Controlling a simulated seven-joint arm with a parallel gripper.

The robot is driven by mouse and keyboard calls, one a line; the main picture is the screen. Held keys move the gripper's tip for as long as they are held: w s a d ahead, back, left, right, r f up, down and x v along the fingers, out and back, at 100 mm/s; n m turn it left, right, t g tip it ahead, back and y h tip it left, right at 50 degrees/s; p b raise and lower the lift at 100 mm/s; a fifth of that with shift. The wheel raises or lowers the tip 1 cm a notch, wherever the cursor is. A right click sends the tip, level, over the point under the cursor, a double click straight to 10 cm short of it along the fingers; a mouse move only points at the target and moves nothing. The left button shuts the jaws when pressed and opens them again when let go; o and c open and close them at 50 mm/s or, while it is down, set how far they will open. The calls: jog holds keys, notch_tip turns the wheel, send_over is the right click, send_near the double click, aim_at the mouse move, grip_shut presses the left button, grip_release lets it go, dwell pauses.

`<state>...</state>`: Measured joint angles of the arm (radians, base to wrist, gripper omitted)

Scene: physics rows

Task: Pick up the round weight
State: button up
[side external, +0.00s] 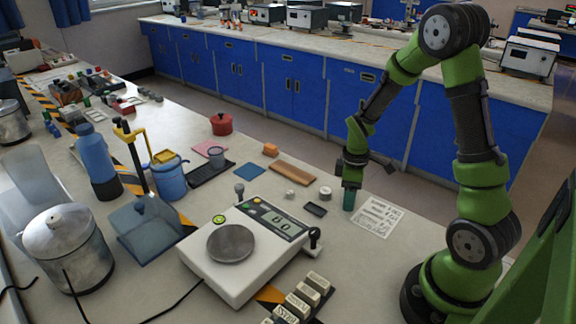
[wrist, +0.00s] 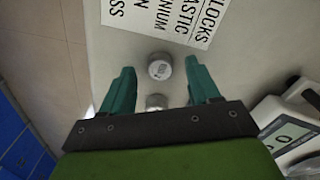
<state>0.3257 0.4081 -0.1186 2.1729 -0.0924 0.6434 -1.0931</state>
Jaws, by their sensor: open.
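A small round grey weight (side external: 325,193) stands on the bench left of my gripper (side external: 350,199) in the side view. A second, smaller round piece (side external: 290,194) stands further left. In the wrist view, one round metal piece (wrist: 160,66) shows between the teal fingertips of my gripper (wrist: 161,75), with space on both sides. Another round piece (wrist: 156,102) lies nearer the palm and is partly hidden by it. My gripper is open and empty, pointing down close to the bench. The side view shows the fingers edge-on.
A printed sheet (side external: 378,215) lies right of my gripper. A scale (side external: 272,278) with a round pan and labelled blocks (side external: 308,290) stand in front.

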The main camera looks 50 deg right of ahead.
jog(key=shift+f, duration=0.55)
